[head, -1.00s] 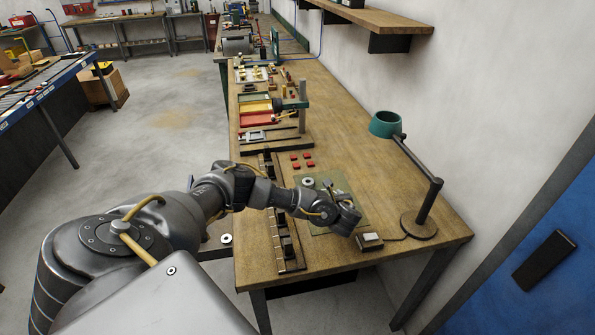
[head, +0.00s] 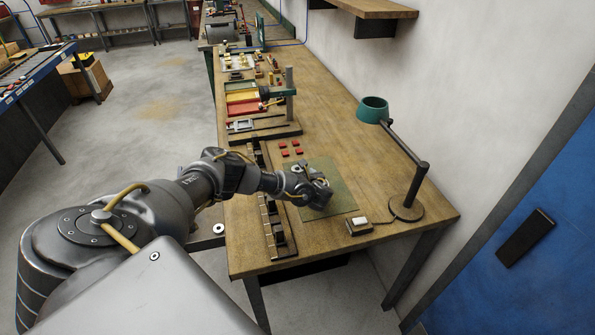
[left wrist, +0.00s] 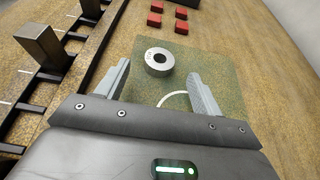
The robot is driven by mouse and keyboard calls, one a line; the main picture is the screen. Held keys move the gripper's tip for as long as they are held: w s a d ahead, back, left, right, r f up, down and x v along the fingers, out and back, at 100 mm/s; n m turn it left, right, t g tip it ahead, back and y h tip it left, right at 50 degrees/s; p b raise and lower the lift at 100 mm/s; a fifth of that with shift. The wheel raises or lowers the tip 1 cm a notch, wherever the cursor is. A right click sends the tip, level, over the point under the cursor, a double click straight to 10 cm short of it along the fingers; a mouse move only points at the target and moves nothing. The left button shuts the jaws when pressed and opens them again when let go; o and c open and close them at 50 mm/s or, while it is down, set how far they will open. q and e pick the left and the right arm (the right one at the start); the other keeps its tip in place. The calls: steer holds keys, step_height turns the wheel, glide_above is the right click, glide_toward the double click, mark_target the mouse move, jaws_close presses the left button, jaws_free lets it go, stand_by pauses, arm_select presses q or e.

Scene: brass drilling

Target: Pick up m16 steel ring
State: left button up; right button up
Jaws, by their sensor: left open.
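The steel ring (left wrist: 159,62) lies flat on a green mat (left wrist: 215,75) in the left wrist view. It is a thick grey ring with a dark hole and a small marking on its rim. In the head view the mat (head: 343,200) is seen, with my left gripper (head: 318,194) over it, partly covering the ring's area. In the left wrist view my left gripper (left wrist: 159,70) is open and empty. The ring appears between and slightly beyond its fingertips; the height gap is hard to judge. My right gripper is not in view.
Several red blocks (head: 284,153) lie beyond the mat. A dark slotted rail (head: 272,230) runs along the bench's left side. A white curved line (left wrist: 174,96) shows on the mat.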

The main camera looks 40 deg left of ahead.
mark_target(297, 168)
arm_select(q)
steer(key=x, duration=0.3)
steer(key=shift+a+p, duration=0.1)
steer(key=shift+p, duration=0.25)
steer(key=shift+w+a+f, duration=0.25)
steer(key=shift+w+a, duration=0.15)
steer(key=shift+a, duration=0.15)
steer(key=c, duration=1.2)
steer(key=shift+r, duration=0.1)
